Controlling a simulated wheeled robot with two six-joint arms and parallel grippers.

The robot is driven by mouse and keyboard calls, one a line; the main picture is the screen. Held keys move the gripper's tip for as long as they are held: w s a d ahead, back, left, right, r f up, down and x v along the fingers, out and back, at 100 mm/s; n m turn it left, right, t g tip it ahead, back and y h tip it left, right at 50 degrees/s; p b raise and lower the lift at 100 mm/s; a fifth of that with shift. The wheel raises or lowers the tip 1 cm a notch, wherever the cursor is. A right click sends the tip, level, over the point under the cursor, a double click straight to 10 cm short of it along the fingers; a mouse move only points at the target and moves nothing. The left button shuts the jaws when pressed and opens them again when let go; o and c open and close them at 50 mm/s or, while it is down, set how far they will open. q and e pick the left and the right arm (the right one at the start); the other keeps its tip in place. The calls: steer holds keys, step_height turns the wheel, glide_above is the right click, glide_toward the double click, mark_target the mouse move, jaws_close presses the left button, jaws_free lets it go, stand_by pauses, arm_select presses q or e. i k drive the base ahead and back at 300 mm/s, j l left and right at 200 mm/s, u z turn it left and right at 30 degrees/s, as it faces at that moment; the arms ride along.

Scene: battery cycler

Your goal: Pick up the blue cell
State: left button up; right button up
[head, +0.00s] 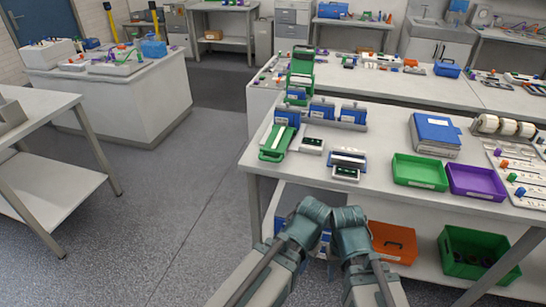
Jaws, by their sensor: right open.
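Several blue blocks with pale labels stand at the bench's left end, including a front one (287,116), a middle one (322,109) and a right one (354,113). I cannot tell which, if any, is the blue cell. A larger flat blue box (435,130) lies farther right. My right gripper (331,264) is low in front of the bench, below the tabletop and apart from these blocks. It is open, and mostly hidden by my forearms. My left gripper is not visible; only its arm shows.
A green tray (420,184) and a purple tray (477,194) stand at the bench's front edge. A green holder (278,143) and small display units (345,173) lie left of them. The shelf below holds an orange case (393,257) and a green crate (446,262). Floor is clear at left.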

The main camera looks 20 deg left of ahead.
mark_target(291, 119)
steer(key=j+z, duration=0.15)
steer(key=z, duration=0.3)
steer(key=i+j+z, duration=0.1)
steer(key=z, duration=0.4)
steer(key=j+z, duration=0.15)
steer(key=j, duration=0.3)
steer(key=j+z, duration=0.2)
steer(key=j, duration=0.25)
steer(key=k+j+z, duration=0.15)
steer(key=j, duration=0.25)
steer(key=k+j+z, duration=0.2)
steer(key=j, duration=0.2)
steer(key=i+j, duration=0.05)
steer(key=i, duration=0.05)
